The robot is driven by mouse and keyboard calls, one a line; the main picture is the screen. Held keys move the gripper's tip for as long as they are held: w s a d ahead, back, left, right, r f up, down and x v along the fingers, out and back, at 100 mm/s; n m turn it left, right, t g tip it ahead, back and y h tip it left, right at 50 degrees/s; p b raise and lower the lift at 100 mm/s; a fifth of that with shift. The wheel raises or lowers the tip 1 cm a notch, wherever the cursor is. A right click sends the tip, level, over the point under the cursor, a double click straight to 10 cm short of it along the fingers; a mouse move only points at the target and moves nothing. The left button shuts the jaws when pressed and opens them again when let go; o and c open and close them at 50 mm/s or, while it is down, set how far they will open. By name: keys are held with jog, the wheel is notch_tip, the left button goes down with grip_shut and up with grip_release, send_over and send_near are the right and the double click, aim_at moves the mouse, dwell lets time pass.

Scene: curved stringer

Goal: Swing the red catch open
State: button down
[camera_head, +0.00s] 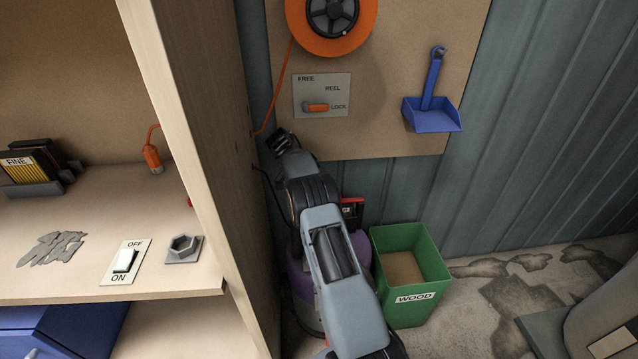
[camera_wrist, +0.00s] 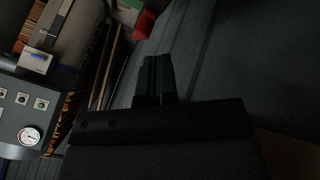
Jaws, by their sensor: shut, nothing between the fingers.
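My gripper (camera_head: 277,140) is at the far end of my arm in the head view, between the cabinet's side panel and the brown board, below the lock plate. In the wrist view its dark fingers (camera_wrist: 156,76) are together with nothing between them. A small red part (camera_wrist: 145,22) shows beyond the fingertips in the wrist view, apart from them; I cannot tell whether it is the catch. In the head view a red and black part (camera_head: 352,210) sits by the purple canister (camera_head: 300,275), partly behind my arm. Another red bit (camera_head: 189,202) shows at the shelf edge.
The cabinet side panel (camera_head: 205,120) stands close left of my arm. The board (camera_head: 390,130) carries an orange reel (camera_head: 364,35), a lock plate (camera_head: 322,84) and a blue dustpan (camera_head: 433,112). A green WOOD bin (camera_head: 440,270) stands to the right. A gauge panel (camera_wrist: 25,128) shows in the wrist view.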

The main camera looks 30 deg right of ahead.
jog(key=x, duration=0.8)
jog(key=shift+d+b, duration=0.1)
jog(key=shift+b, duration=0.2)
